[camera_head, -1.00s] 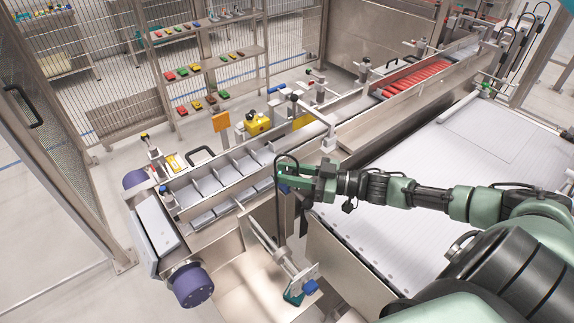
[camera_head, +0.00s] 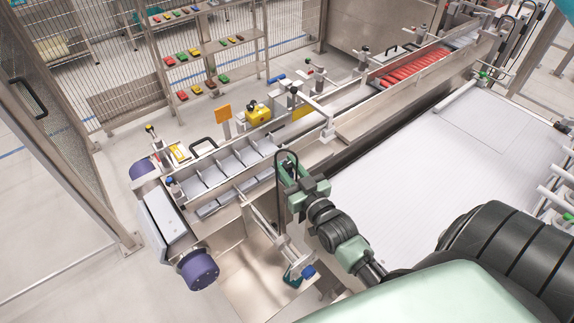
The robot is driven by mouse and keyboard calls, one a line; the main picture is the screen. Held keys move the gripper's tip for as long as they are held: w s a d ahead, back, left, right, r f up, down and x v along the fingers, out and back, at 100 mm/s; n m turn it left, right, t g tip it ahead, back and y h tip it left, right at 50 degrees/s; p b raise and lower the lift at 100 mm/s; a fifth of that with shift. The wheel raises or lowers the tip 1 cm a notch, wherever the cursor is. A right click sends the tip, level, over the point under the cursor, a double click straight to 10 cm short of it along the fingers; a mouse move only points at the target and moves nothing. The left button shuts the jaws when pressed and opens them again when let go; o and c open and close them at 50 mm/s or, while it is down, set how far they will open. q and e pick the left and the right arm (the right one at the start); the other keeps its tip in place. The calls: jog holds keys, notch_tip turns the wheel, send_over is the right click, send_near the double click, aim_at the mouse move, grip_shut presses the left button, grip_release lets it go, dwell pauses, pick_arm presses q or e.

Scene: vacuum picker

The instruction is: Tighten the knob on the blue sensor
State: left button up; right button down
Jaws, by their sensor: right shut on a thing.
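My right gripper (camera_head: 287,172) is at the near side of the conveyor, beside an upright black cable loop (camera_head: 281,190). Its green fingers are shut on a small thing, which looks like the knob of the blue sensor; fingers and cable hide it. The sensor itself is hardly visible there now. A separate blue cap (camera_head: 308,271) on a teal part sits lower down, at the end of a metal rod, apart from the gripper. My left gripper is not in view.
The metal conveyor (camera_head: 340,135) with grey compartments (camera_head: 220,170) runs behind the gripper. Red items (camera_head: 415,72) lie in its far end. A wide white surface (camera_head: 440,175) at right is clear.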

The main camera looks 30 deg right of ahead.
aim_at(286, 164)
jog(key=shift+m+h, duration=0.6)
jog(key=shift+h, duration=0.2)
jog(key=shift+r+h, duration=0.1)
jog(key=shift+h, duration=0.2)
jog(key=c, duration=1.1)
grip_release()
jog(key=shift+w, duration=0.1)
notch_tip(286, 164, up, 20)
jog(key=b, duration=0.2)
jog(key=shift+b, duration=0.3)
